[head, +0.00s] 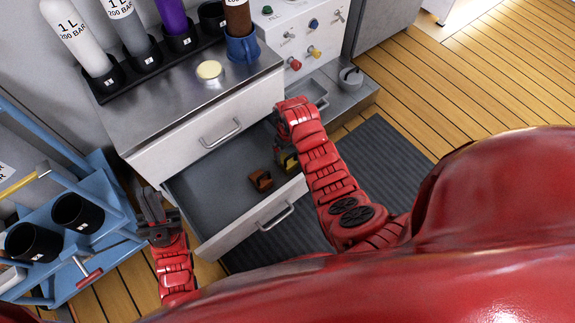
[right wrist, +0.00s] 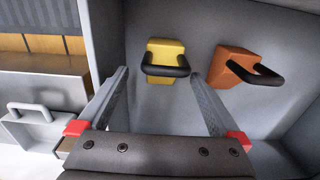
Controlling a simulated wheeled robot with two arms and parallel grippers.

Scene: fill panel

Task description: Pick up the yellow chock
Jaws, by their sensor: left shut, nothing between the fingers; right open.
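The yellow chock (right wrist: 165,52) with a black bar handle lies in the open drawer (head: 207,190). In the head view the yellow chock (head: 291,163) is partly hidden by my right arm. My right gripper (right wrist: 159,75) is open and empty, its two fingers on either side of the chock's handle in the right wrist view. I cannot tell whether they touch it. In the head view the right fingers are hidden behind my wrist. My left gripper (head: 150,203) is shut and empty, left of the drawer.
An orange-brown chock (right wrist: 238,64) with a black handle lies right of the yellow one; it also shows in the head view (head: 261,180). The drawer walls stand close around. A counter with bottles in a black rack (head: 145,62) is above. A blue cart (head: 110,245) stands at left.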

